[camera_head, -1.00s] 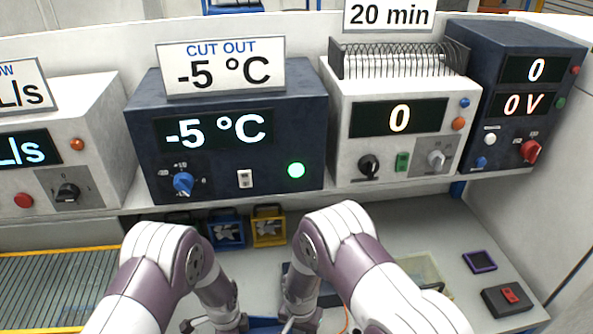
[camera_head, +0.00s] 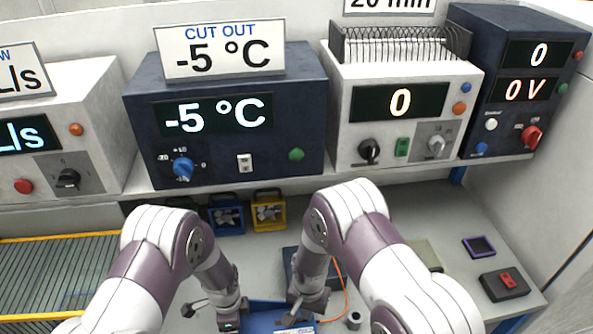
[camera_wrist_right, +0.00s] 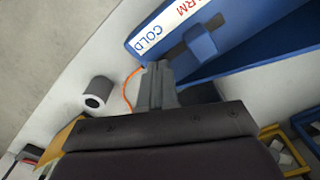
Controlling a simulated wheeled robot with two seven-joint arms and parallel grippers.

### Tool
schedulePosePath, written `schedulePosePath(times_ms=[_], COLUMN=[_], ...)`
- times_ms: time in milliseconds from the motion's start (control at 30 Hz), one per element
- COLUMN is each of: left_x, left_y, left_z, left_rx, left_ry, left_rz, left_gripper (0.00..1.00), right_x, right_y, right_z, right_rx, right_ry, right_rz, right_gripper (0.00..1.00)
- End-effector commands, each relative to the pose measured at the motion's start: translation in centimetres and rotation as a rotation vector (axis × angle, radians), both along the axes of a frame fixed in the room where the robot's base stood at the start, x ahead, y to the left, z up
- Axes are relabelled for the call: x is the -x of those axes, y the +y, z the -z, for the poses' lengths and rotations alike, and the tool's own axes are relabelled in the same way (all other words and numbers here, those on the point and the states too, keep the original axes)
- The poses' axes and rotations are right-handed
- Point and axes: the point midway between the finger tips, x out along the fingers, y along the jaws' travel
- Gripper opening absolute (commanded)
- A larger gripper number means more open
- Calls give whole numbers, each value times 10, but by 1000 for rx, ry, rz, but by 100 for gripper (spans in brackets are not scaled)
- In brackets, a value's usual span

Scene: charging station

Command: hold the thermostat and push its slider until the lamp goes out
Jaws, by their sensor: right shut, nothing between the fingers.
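The thermostat is a blue body with a white strip reading COLD and "ARM" in the right wrist view (camera_wrist_right: 235,50). It shows partly at the bottom edge in the head view (camera_head: 266,315). Its blue slider knob (camera_wrist_right: 199,45) stands up from the body. My right gripper (camera_wrist_right: 158,72) is shut and empty, its tips close beside the knob; I cannot tell if they touch. My left gripper (camera_head: 228,318) is at the thermostat's left end, its fingers mostly hidden. The green lamp (camera_head: 296,154) on the dark CUT OUT box is unlit. That box's display reads -5 °C.
An orange cable (camera_head: 342,280) runs on the bench near the thermostat. A small grey cylinder (camera_head: 353,320) stands to its right. Blue (camera_head: 228,218) and yellow (camera_head: 268,214) crates stand below the shelf. The bench at right is partly clear.

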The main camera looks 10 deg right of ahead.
Motion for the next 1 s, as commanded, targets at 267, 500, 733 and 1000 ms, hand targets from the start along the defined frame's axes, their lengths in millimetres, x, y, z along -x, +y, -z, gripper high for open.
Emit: schedulePosePath(times_ms=[267,500,733,1000], left_x=[0,0,0,0], left_y=[0,0,0,0], left_z=[0,0,0,0], left_rx=[0,0,0,0], left_ry=[0,0,0,0], left_rz=[0,0,0,0], left_gripper=[33,33,33,100], right_x=[0,0,0,0], right_y=[0,0,0,0], right_z=[-31,-57,-68,-68], right_rx=[0,-1,0,0], right_ry=[-1,-3,0,0], right_rz=[0,0,0,0], right_gripper=[0,0,0,0])
